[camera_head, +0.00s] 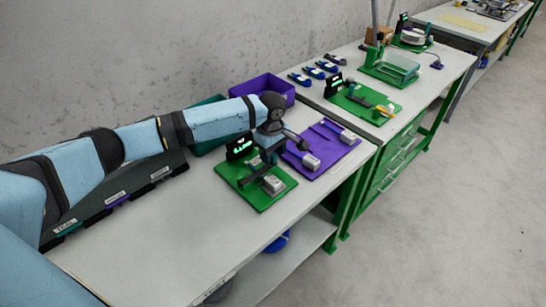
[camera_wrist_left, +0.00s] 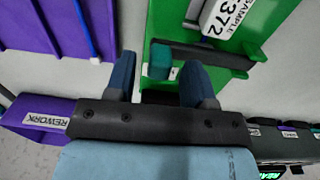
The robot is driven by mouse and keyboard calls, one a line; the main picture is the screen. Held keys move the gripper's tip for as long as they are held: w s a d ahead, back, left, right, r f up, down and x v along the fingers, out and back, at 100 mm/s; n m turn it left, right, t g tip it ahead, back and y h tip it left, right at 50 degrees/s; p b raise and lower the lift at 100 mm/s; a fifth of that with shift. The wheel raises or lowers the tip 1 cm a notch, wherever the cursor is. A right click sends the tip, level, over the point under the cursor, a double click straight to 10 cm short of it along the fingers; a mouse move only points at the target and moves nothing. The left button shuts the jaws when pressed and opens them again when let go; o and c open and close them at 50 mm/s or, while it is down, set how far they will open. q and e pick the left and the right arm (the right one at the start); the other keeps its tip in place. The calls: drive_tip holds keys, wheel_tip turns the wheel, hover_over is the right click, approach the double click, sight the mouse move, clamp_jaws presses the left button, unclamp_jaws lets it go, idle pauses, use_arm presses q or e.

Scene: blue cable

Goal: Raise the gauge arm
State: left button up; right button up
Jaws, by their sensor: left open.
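The gauge stands on a green board (camera_head: 262,194) with a black display (camera_head: 239,148) lit in green. Its dark gauge arm (camera_head: 258,175) runs low over the board, beside a grey sample block (camera_head: 273,184). In the left wrist view the gauge arm (camera_wrist_left: 215,56) is a dark bar with a teal grip (camera_wrist_left: 160,60) at one end, and a white label reading SAMPLE 372 shows on the block (camera_wrist_left: 225,17). My left gripper (camera_head: 283,152) is over the gauge, open. In its wrist view the fingers (camera_wrist_left: 155,68) stand on either side of the teal grip; contact is not visible.
A purple board (camera_head: 322,150) with a grey block lies right of the gauge. A purple bin (camera_head: 262,90) stands behind, and a row of labelled bins (camera_head: 110,200) lies under my left arm. The front of the table (camera_head: 190,245) is clear.

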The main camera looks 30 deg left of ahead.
use_arm(q)
drive_tip(key=shift+f, duration=0.8)
